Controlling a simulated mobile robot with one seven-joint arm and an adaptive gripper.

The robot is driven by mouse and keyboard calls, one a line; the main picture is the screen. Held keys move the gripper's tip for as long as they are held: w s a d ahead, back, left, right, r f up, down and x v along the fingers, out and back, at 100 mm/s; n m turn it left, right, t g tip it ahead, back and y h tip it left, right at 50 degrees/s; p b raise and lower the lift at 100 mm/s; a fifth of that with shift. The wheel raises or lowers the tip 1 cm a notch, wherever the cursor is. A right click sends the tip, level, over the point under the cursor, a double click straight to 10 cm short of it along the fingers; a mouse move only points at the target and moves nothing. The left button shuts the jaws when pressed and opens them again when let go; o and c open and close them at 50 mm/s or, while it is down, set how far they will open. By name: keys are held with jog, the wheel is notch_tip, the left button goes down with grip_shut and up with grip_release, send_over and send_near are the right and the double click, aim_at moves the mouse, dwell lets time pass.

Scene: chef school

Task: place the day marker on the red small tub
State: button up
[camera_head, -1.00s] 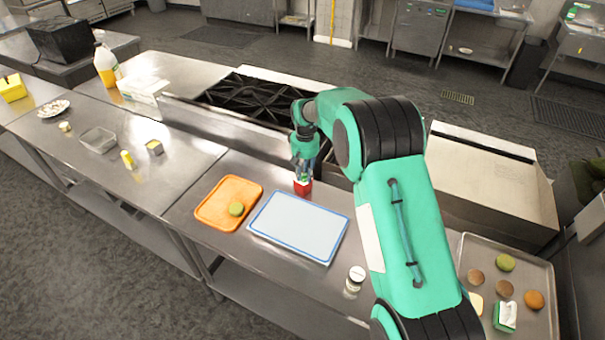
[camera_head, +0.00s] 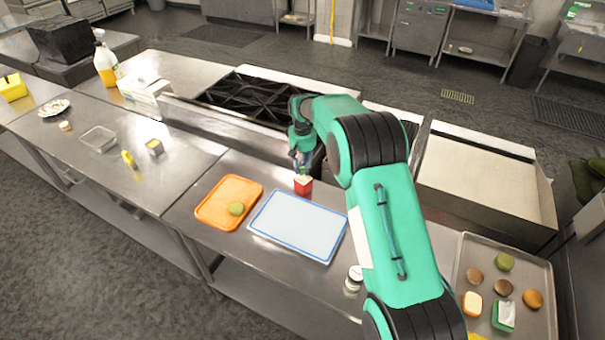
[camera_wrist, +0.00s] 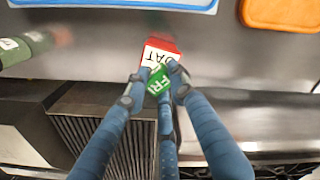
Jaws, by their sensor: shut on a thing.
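The small red tub (camera_head: 303,186) stands on the steel counter behind the blue-edged board. In the wrist view the red piece (camera_wrist: 166,44) has a white face lettered "SAT". A green piece lettered "FRI", which I take as the day marker (camera_wrist: 158,80), sits between the fingertips. My gripper (camera_head: 300,160) is shut on it, close against the tub, and the fingers also show in the wrist view (camera_wrist: 160,88). The fingers hide part of the marker. I cannot tell whether the marker rests on the tub or only overlaps it in the picture.
The blue-edged white board (camera_head: 298,226) and an orange board (camera_head: 218,203) with a green round item lie in front. A white-lidded jar (camera_head: 354,279) stands to the right. The stove (camera_head: 250,98) is behind. A tray (camera_head: 545,300) with several items is at right.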

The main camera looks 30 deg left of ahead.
aim_at(302, 168)
jog(key=shift+s+f, duration=0.1)
jog(key=shift+f, duration=1.4)
jog(key=shift+f, duration=0.15)
jog(key=o, duration=0.9)
jog(key=shift+o, duration=0.2)
notch_tip(302, 168, up, 12)
jog(key=shift+r, duration=0.1)
